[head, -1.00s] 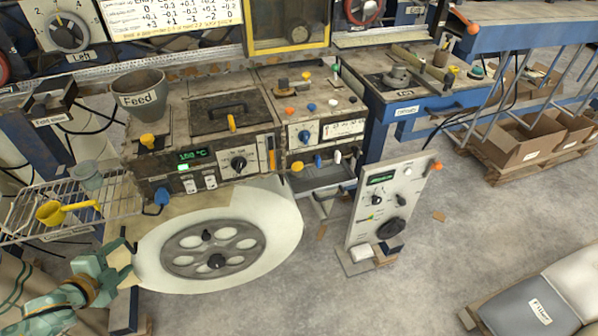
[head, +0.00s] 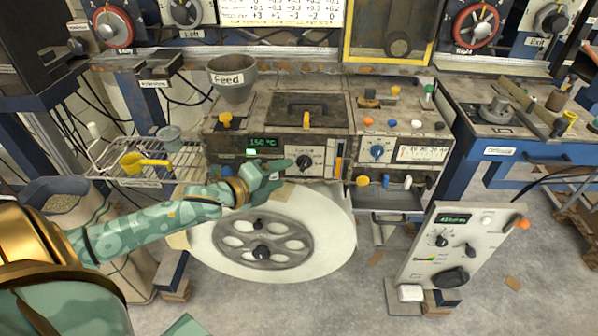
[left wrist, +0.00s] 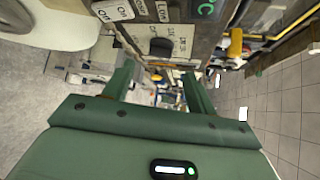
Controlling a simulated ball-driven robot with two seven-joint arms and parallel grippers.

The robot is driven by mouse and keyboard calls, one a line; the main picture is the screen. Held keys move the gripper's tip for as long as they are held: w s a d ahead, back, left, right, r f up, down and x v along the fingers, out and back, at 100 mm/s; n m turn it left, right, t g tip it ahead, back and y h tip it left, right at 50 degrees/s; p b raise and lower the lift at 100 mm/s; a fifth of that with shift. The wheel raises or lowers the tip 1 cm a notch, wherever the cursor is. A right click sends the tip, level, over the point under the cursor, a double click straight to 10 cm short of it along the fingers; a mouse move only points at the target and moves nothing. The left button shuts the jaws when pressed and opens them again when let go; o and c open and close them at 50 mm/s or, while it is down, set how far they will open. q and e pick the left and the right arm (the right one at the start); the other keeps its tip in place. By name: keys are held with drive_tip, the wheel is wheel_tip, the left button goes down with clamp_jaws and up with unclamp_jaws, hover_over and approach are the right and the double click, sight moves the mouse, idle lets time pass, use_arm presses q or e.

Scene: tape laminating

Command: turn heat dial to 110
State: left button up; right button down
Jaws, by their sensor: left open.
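The heat dial (head: 304,162) is a black knob on a pale square plate, on the front panel of the worn laminating machine. In the left wrist view the dial (left wrist: 160,47) shows ahead, between the finger directions. The green display (head: 263,142) left of it appears to read 150 °C. My left gripper (head: 284,172) is just left of the dial, with its fingers pointing right towards it. In the left wrist view the left gripper (left wrist: 158,75) is open and empty, apart from the dial as far as I can tell. My right gripper is out of view.
A big white roll (head: 335,225) lies below the panel. A wire rack (head: 120,178) with a yellow scoop (head: 145,162) is at left. The feed bucket (head: 232,85) stands above the machine.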

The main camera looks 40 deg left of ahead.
sight(301, 167)
use_arm(q)
drive_tip(key=b+x, duration=0.1)
drive_tip(key=x, duration=0.5)
drive_tip(key=shift+w+d, duration=0.1)
drive_tip(key=shift+w, duration=0.2)
drive_tip(key=c, duration=1)
